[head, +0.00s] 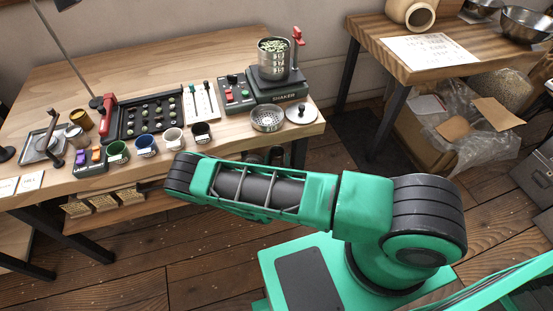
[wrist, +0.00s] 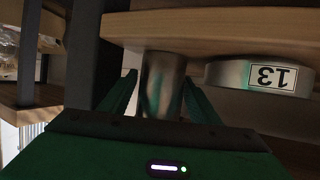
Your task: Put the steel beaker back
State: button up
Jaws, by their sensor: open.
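In the wrist view, which appears upside down, a plain shiny steel cylinder (wrist: 163,70), which looks like the steel beaker, touches a wooden board (wrist: 190,28). My gripper (wrist: 160,80) is open, with one green finger on each side of the cylinder. I cannot tell whether either finger touches it. The cylinder's end toward the gripper body is partly hidden. In the head view my arm reaches to the front edge of the wooden bench (head: 220,70); my gripper and this cylinder cannot be made out there.
Beside the cylinder is a round metal piece labelled 13 (wrist: 262,75). On the bench are a sieve stack (head: 275,62) on a shaker (head: 277,86), a perforated pan (head: 267,120), a lid (head: 300,113), several mugs (head: 146,146) and a dark tray (head: 148,117). A second table (head: 455,61) stands right.

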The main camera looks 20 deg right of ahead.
jog(key=v, duration=1.2)
jog(key=shift+d, duration=0.1)
